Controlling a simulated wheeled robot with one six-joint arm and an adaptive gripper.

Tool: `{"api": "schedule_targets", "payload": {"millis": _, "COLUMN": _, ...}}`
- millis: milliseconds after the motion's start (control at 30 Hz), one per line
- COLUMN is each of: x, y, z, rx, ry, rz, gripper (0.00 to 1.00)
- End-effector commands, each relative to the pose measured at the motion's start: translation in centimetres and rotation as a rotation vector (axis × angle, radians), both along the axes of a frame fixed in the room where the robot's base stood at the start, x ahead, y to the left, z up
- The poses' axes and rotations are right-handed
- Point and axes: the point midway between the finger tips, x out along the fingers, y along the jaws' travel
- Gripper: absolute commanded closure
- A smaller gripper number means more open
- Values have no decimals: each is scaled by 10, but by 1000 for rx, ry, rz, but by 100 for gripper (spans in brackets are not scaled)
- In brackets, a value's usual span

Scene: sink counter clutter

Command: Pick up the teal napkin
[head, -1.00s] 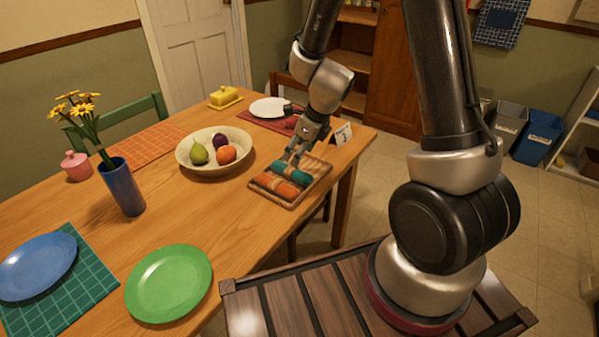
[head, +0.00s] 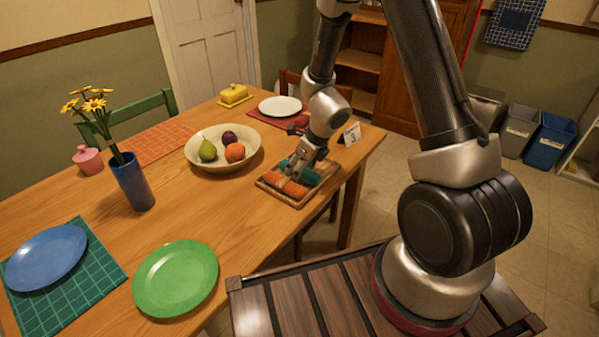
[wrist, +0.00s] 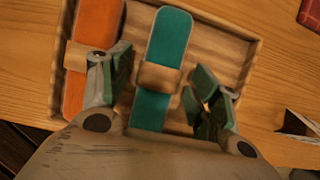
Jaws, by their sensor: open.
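The teal napkin (wrist: 167,50) is a rolled strip with a tan ring (wrist: 158,77) around its middle. It lies in a wooden tray (wrist: 225,42), beside an orange napkin (wrist: 96,25) with its own ring. In the head view the teal napkin (head: 306,172) is partly hidden behind my gripper. My gripper (wrist: 165,85) is open in the wrist view, one finger on each side of the teal napkin. The left finger lies over the gap between the two napkins. I cannot tell how far the fingertips are above the tray.
A bowl of fruit (head: 196,138) stands left of the tray, and a white number card (head: 351,134) stands close behind it to the right. A white plate (head: 281,106) is farther back. A green plate (head: 176,280) and a vase (head: 133,184) are at the left. Bare tabletop lies between.

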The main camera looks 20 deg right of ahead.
Motion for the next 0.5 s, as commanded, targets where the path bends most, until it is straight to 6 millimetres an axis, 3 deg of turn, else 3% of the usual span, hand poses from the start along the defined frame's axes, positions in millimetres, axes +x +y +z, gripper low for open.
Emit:
{"api": "schedule_targets", "payload": {"millis": 67, "x": 0, "y": 0, "z": 0, "rx": 0, "ry": 0, "rz": 0, "gripper": 38}}
{"api": "schedule_targets", "payload": {"millis": 333, "x": 0, "y": 0, "z": 0, "rx": 0, "ry": 0, "rz": 0, "gripper": 85}}
{"api": "schedule_targets", "payload": {"millis": 500, "x": 0, "y": 0, "z": 0, "rx": 0, "ry": 0, "rz": 0, "gripper": 87}}
